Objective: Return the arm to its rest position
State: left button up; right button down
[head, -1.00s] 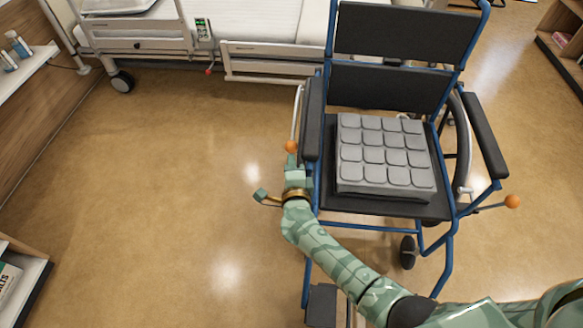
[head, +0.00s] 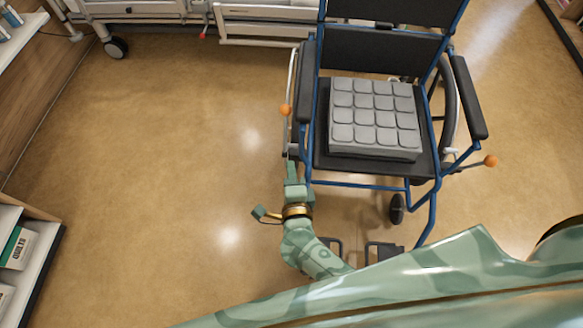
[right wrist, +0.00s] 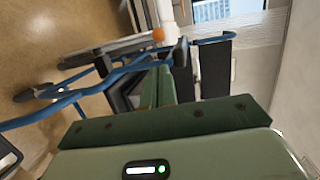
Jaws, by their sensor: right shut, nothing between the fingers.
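My right gripper (head: 291,170) is shut and empty beside the left front of the wheelchair, below its left armrest in the head view. In the right wrist view its green fingers (right wrist: 167,85) are together with nothing between them. The wheelchair has a blue frame and a black seat (head: 322,166). An orange knob (head: 285,110) at its left side stands beyond my fingertips, apart from them. A second orange knob (head: 490,161) sticks out at the right side. The right wrist view also shows an orange knob (right wrist: 158,34). My left gripper is out of view.
A grey segmented cushion (head: 375,115) lies on the wheelchair seat. A bed (head: 265,30) stands at the back. Shelves with a box (head: 18,248) are at lower left, and a wall shelf (head: 22,38) is at upper left. The floor left of the wheelchair is clear.

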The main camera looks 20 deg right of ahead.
jog(key=shift+s, duration=0.3)
jog(key=shift+r, duration=0.1)
